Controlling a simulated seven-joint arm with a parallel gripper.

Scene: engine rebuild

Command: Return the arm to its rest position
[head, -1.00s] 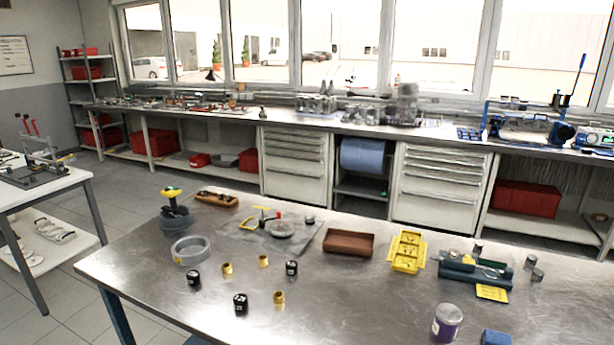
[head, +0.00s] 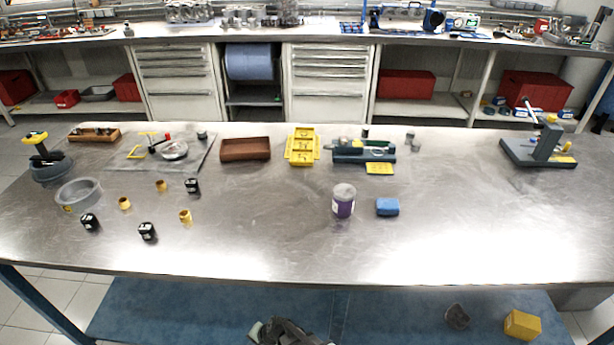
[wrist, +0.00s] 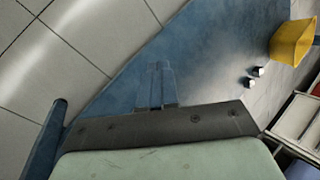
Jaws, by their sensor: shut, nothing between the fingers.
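My gripper (wrist: 157,85) shows in the wrist view with its fingers together and nothing between them. It points down past the floor tiles and a blue surface low beneath the table. In the head view, a dark and pale-green part of my arm shows at the bottom edge, in front of the steel table (head: 270,250) and below its top. The fingertips cannot be made out there.
The table holds a purple-labelled jar (head: 343,203), a blue block (head: 387,207), a yellow tray (head: 301,147), a brown tray (head: 245,149) and a grey ring (head: 78,192). Below stands a yellow box (head: 522,325). The table's front right is clear.

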